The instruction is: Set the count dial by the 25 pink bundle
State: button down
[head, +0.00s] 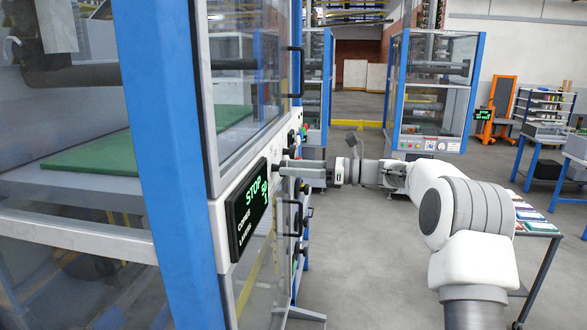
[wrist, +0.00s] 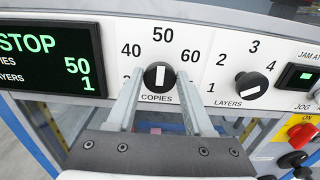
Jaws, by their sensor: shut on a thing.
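The count dial (wrist: 160,74) is a round black knob marked COPIES, with its white line pointing straight up at 50. The numbers 40, 50 and 60 show around it; another at lower left is mostly hidden by a finger. My gripper (wrist: 158,84) is shut on this knob, one finger on each side; in the head view my gripper (head: 286,166) reaches the machine's front panel. The display (wrist: 50,58) reads STOP, copies 50, layers 1; it also shows in the head view (head: 248,209). I cannot make out a pink bundle and its count.
A low table (head: 545,228) with coloured stacks stands at right. Grey floor (head: 375,260) is clear between.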

jog(key=n+b, duration=0.5)
jog(key=n, duration=0.3)
jog(key=n+b, duration=0.5)
jog(key=n, duration=0.3)
jog(key=n+b, duration=0.5)
jog(key=n, duration=0.2)
jog(key=shift+s+f+n, duration=0.2)
jog(key=shift+f+n, duration=0.15)
jog(key=shift+n, duration=0.05)
jog(key=shift+b, duration=0.3)
jog(key=shift+c, duration=1.5)
grip_release()
